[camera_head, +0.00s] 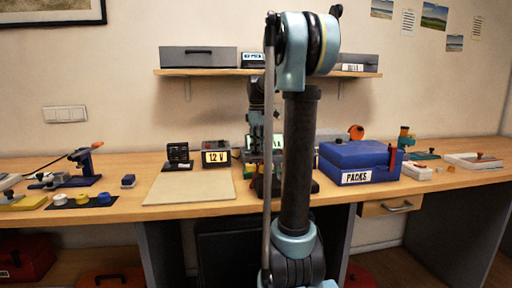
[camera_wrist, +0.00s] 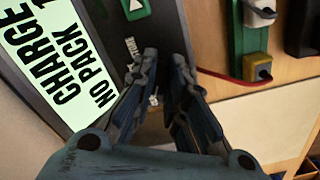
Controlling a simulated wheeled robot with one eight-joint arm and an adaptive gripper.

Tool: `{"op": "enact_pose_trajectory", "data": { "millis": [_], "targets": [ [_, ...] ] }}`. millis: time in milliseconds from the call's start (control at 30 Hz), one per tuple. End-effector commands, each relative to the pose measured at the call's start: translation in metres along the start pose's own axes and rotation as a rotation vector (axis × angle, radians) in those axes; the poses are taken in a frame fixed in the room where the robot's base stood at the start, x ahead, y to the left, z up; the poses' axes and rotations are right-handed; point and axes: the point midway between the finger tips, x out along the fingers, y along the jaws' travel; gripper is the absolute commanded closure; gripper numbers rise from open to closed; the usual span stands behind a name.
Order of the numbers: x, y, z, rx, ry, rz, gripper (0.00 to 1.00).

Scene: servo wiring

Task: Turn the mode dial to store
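The charger (camera_wrist: 112,35) fills the upper left of the wrist view. It has a dark face and a pale green display (camera_wrist: 58,60) reading "CHARGE" and "NO PACK". A green button with a white triangle (camera_wrist: 134,8) is at the top edge. Small white lettering (camera_wrist: 130,46), which looks like "STORE", is just left of my fingertips. My gripper (camera_wrist: 166,60) has its two fingers apart, tips at the charger's face. I cannot make out the mode dial; it is dark between the tips or hidden by them. In the head view my arm covers most of the charger.
In the wrist view a green holder (camera_wrist: 248,42) with a yellow block and red cable stands right of my fingers. A shelf (camera_head: 220,72) hangs above.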

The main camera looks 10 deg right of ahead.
Motion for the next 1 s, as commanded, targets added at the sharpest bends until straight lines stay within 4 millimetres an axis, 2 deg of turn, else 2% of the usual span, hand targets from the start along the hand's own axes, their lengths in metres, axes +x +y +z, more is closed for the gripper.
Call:
{"op": "enact_pose_trajectory", "data": {
  "millis": [467,667,1000],
  "targets": [
    [-0.0006,0.0007,-0.0013,0.067,0.000,0.003,1.00],
    [-0.0008,0.0001,-0.0016,0.199,0.001,0.004,1.00],
    [-0.0011,-0.0013,-0.0026,0.516,0.002,0.004,1.00]
  ]
}}
